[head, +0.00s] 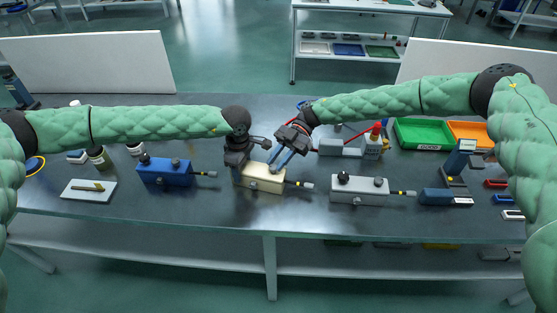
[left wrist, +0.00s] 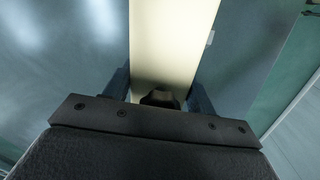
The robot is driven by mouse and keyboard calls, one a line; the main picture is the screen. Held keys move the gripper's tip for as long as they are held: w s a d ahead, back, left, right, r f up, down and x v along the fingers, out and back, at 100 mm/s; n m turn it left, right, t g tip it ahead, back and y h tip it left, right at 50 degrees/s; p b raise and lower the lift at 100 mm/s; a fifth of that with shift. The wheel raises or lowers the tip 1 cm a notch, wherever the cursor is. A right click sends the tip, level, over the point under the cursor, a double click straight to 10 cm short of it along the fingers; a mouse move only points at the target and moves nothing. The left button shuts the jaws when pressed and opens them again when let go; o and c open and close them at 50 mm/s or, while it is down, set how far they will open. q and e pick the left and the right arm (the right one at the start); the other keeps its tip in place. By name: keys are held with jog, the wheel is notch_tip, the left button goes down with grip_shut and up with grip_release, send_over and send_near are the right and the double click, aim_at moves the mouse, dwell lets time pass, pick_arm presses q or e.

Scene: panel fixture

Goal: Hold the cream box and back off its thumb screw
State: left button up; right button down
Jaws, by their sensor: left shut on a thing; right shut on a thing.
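The cream box (head: 264,185) sits on the dark bench in the middle of the head view, with a cable end with a yellow band coming out of its right side. My left gripper (head: 238,172) is shut on the left part of the box. In the left wrist view the cream box (left wrist: 172,40) runs between the two fingers of my left gripper (left wrist: 158,88), with a dark knob (left wrist: 160,97) close to the palm. My right gripper (head: 273,163) reaches down to the box top and is shut on the thumb screw, which its fingers hide.
A blue box (head: 165,176) stands left of the cream box and a grey box (head: 358,191) right of it, both with dark knobs. A white plate (head: 88,191) lies at left. Green (head: 422,133) and orange (head: 470,133) trays stand at the back right.

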pick_arm(q)
jog(key=shift+s+d, duration=0.1)
jog(key=shift+s, duration=0.05)
pick_arm(e)
jog(key=shift+w+r, duration=0.1)
jog(key=shift+w, duration=0.05)
jog(key=c, duration=1.3)
grip_release()
jog(key=shift+o, duration=0.5)
jog(key=v, duration=1.2)
pick_arm(q)
jog(key=o, duration=1.4)
jog(key=shift+c, duration=0.2)
